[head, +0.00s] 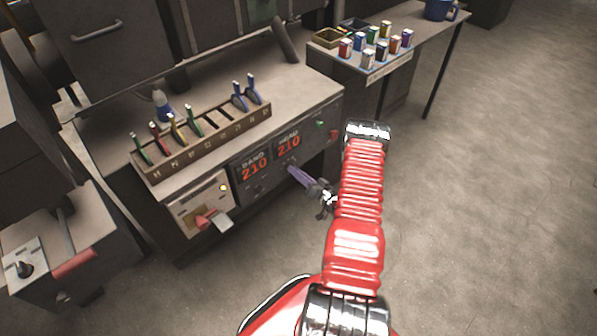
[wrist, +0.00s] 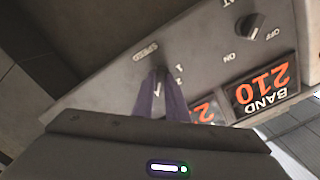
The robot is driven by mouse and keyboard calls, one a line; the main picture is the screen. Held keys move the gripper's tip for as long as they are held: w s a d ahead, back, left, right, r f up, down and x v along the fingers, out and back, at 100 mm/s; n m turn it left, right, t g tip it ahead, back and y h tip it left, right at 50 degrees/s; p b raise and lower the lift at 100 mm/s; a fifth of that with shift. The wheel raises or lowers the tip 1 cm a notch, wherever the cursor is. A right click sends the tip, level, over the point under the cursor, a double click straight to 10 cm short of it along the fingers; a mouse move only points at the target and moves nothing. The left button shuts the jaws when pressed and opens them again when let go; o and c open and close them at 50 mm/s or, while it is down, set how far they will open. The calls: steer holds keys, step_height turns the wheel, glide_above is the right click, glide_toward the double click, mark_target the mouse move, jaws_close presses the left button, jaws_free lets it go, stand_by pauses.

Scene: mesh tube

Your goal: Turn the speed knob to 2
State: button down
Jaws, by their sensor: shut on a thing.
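The speed knob sits on the grey machine panel under the printed word SPEED, which shows upside down in the wrist view. My gripper (wrist: 160,72), with purple fingers, reaches the panel there and is shut on the knob. The fingers hide most of the knob. A small pale mark shows between them, but I cannot tell for sure which number it points at. The printed 1 and 2 are just right of the fingertips. In the head view my gripper (head: 292,170) touches the panel below the two red 210 displays; the knob is hidden there.
A black ON/OFF knob (wrist: 250,27) is at the upper right in the wrist view, near the BAND display (wrist: 262,88). In the head view, a tool rack (head: 205,145) stands on the bench and a red-handled lever (head: 208,219) juts out at the panel's left. Open floor lies right.

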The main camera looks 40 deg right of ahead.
steer(key=shift+d, duration=0.2)
steer(key=shift+f, duration=0.1)
steer(key=shift+s+n, duration=0.1)
steer(key=shift+n, duration=0.3)
steer(key=shift+a+f+n, duration=0.1)
steer(key=shift+a+n, duration=0.05)
steer(key=shift+n, duration=7.25)
